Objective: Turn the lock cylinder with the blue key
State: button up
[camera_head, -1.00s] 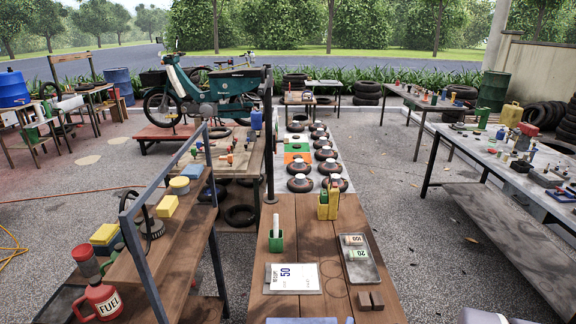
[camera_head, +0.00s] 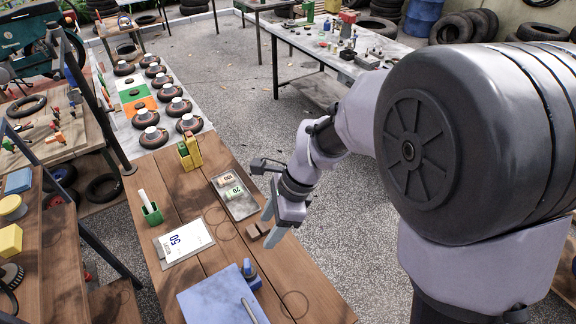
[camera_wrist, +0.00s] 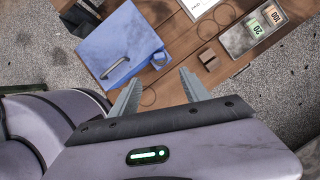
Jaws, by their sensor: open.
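My gripper (camera_head: 272,223) is open and empty, above the table's right edge by a small brown block. In the wrist view, the fingers of my gripper (camera_wrist: 160,80) are spread apart, with the blue part just beyond them.
A grey tray (camera_head: 243,206) with labelled rolls, a white card (camera_head: 185,241), a green holder (camera_head: 151,213) and a brown block (camera_head: 254,231) share the wooden table (camera_head: 177,190). Gravel floor lies to its right.

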aim_at(247, 263)
jog(key=b+x, duration=0.5)
jog(key=x, duration=1.1)
jog(key=shift+s+a+f, duration=0.1)
jog(key=shift+f, duration=0.15)
jog(key=shift+c, duration=0.2)
grip_shut()
jog(key=n, duration=0.1)
jog(key=n+g+p, duration=0.1)
jog(key=shift+r+n, duration=0.2)
jog(key=shift+n, duration=0.1)
jog(key=shift+f+n+h+p, duration=0.1)
jog(key=shift+n+h+p, duration=0.2)
jog(key=shift+n, duration=0.5)
